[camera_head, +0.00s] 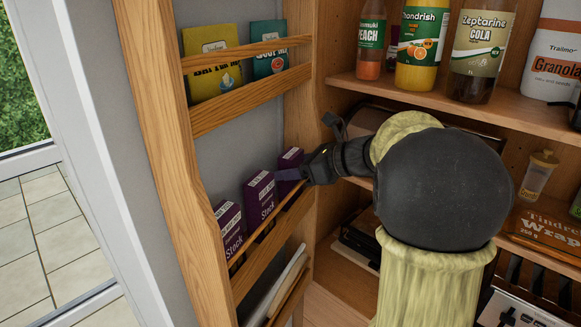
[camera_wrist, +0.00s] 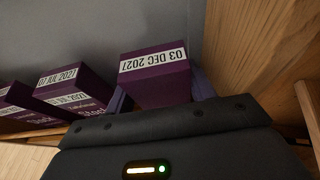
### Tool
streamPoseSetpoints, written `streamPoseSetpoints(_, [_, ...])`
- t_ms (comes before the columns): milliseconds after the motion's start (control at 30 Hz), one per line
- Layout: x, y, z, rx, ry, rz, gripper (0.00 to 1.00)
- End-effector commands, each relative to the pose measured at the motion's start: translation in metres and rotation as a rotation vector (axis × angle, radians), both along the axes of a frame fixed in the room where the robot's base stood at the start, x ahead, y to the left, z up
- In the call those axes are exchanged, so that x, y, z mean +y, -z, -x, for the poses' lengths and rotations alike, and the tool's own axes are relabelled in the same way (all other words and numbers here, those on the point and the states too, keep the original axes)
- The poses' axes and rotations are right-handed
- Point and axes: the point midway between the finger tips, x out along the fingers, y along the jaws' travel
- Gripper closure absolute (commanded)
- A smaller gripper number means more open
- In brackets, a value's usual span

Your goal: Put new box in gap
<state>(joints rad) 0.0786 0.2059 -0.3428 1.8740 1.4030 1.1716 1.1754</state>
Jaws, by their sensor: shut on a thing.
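A purple box (camera_wrist: 155,75) with a white label reading "03 DEC 2027" is between the two fingers of my gripper (camera_wrist: 160,95) in the wrist view. In the head view this box (camera_head: 291,158) is at the far end of the lower door rack (camera_head: 262,258), close to the wooden post. My gripper (camera_head: 288,175) reaches it from the right, over the rail. Two similar purple "Stock" boxes, a middle one (camera_head: 260,198) and a near one (camera_head: 231,232), stand in the same rack. The held box's lower part is hidden, so I cannot tell if it touches the rack floor.
An upper door rack (camera_head: 250,55) holds a yellow packet (camera_head: 212,65) and a teal packet (camera_head: 268,50). The shelf at right holds bottles, including an orange one (camera_head: 422,50) and a cola one (camera_head: 480,55). The wooden post (camera_wrist: 245,45) is close right of the held box.

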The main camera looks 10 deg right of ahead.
Motion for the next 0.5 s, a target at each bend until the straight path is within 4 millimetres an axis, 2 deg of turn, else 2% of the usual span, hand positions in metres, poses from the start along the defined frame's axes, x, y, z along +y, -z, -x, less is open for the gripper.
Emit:
streamPoseSetpoints(333, [0.0023,0.0062,-0.0001,0.000,-0.003,-0.001,0.72])
streamPoseSetpoints(367, [0.0025,0.0060,-0.0001,-0.001,-0.004,-0.001,0.44])
streamPoseSetpoints(433, [0.0026,0.0054,-0.0002,-0.001,-0.004,-0.001,0.30])
streamPoseSetpoints(500, [0.0026,0.0055,-0.0001,0.000,-0.004,0.000,0.20])
